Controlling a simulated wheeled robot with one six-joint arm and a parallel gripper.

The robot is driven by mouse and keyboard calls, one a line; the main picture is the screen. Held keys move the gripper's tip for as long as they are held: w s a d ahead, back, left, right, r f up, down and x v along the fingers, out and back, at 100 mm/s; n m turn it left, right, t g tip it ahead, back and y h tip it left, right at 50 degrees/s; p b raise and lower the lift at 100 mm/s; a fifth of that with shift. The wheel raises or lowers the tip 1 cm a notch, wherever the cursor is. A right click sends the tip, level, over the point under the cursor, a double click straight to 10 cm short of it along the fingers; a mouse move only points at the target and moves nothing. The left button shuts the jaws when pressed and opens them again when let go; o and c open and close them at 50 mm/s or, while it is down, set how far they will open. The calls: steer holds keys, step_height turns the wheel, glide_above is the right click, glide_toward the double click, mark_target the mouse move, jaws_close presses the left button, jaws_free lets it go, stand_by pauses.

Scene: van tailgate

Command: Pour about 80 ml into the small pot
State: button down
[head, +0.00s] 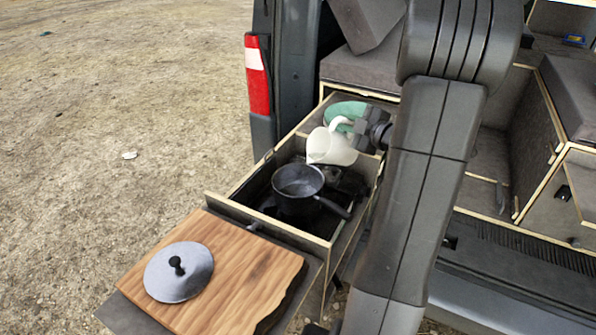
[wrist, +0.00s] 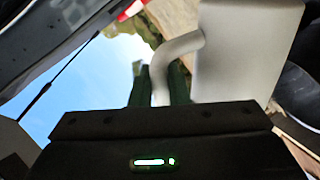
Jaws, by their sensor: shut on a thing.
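A cream-white jug (head: 329,148) hangs over the open drawer, just behind and above the small dark pot (head: 298,183). My gripper (head: 358,128) is shut on the jug's handle, which passes between the two dark fingers (wrist: 161,84) in the wrist view. The jug's body (wrist: 245,50) fills the upper right there. The jug looks tilted in the head view; its inside is hidden and I see no stream. The pot stands upright and uncovered in the drawer, its handle pointing to the lower right. I cannot tell the level in it.
A grey lid with a black knob (head: 180,271) lies on a wooden board (head: 245,275) in front of the drawer (head: 225,207). A green round thing (head: 345,112) is behind the jug. Van panels and cushions stand behind and to the right. Open ground is at left.

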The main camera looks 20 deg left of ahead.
steer(key=shift+s+a+r+n, duration=0.3)
steer(key=shift+s+r+n, duration=0.1)
steer(key=shift+r+n, duration=0.25)
stand_by(1.7)
steer(key=f+m, duration=0.1)
steer(key=w+d+f+m, duration=0.1)
steer(key=w+f+m, duration=0.1)
steer(key=f, duration=0.1)
steer(key=shift+w+d, duration=0.15)
steer(key=shift+d, duration=0.15)
steer(key=shift+m+y, duration=0.25)
steer(key=shift+y, duration=0.05)
steer(key=shift+d+f, duration=0.1)
steer(key=shift+f, duration=0.2)
steer(key=w+d+f+m+y, duration=0.2)
steer(key=w+d+f+m, duration=0.2)
steer(key=w+f+m, duration=0.35)
steer(key=shift+m, duration=0.35)
steer(key=r+p, duration=0.1)
steer(key=s+r+p, duration=0.1)
steer(key=r, duration=0.3)
steer(key=shift+s+a+r+p, duration=0.1)
steer(key=shift+s+r+p, duration=0.1)
steer(key=shift+s+p, duration=0.2)
